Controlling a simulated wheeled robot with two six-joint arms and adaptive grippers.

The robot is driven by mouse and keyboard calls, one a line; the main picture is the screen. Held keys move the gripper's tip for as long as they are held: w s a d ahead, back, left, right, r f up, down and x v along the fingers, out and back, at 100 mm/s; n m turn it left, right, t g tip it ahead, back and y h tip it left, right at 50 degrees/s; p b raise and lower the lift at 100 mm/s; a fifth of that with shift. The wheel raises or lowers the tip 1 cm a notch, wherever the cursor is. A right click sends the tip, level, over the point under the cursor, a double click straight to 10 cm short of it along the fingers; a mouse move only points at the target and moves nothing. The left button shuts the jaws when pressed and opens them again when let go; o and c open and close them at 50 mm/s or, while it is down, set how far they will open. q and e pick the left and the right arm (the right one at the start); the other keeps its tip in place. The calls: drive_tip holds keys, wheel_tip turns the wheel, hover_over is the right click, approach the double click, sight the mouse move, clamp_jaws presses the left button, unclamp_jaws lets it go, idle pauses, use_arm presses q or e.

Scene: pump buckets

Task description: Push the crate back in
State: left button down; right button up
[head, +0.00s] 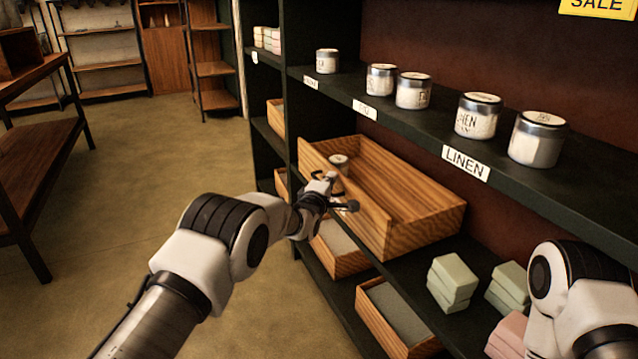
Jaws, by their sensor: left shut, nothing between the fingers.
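The wooden crate (428,226) sits on the middle shelf, sticking out past the shelf's front edge at its left side. Its front wall has a dip in the middle. A small jar with a pale lid (338,160) shows at the crate's front, partly hidden. My left gripper (345,196) is shut and empty, right at the crate's front wall by the dip. I cannot tell whether it touches the wall. Part of my right arm shows at the lower right; its gripper is out of view.
Several candle jars (479,117) stand on the shelf above, behind a LINEN label (466,163). Smaller wooden crates (396,318) stick out below. Green soap bars (452,282) lie right of the crate. The floor (130,190) at left is clear, up to a wooden table (38,150).

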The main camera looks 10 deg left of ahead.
use_arm(q)
drive_tip(key=shift+w+d+r, duration=0.25)
drive_tip(key=shift+w+d, duration=0.05)
drive_tip(key=shift+d, duration=0.2)
drive_tip(key=shift+r, duration=0.1)
